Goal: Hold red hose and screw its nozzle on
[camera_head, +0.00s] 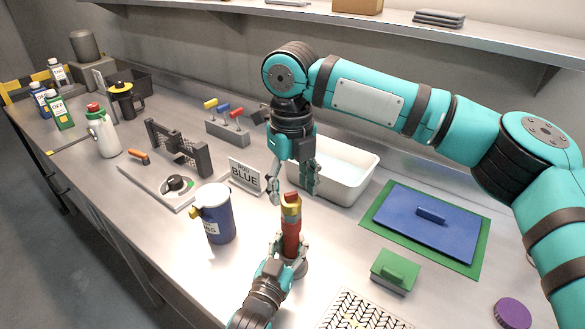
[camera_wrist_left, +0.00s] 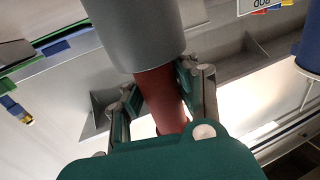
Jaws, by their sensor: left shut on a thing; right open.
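The red hose (camera_head: 291,238) stands upright on the worktop near the front, and it also shows in the left wrist view (camera_wrist_left: 160,98). A brass-yellow nozzle piece with a red band (camera_head: 291,203) is at its top; I cannot tell how tightly it sits. My left gripper (camera_head: 290,250) is shut around the hose, one finger on each side, also seen in the left wrist view (camera_wrist_left: 158,88). A grey cylinder (camera_wrist_left: 135,35) meets one end of the hose there. My right gripper (camera_head: 294,192) points down, open, with fingertips just above and around the nozzle's top.
A blue mug-like container (camera_head: 218,222) stands left of the hose. A "BLUE" sign (camera_head: 246,176) and a white tub (camera_head: 345,180) stand behind. A blue plate on a green mat (camera_head: 475,266), a green block (camera_head: 394,272) and a patterned panel (camera_head: 360,313) are right.

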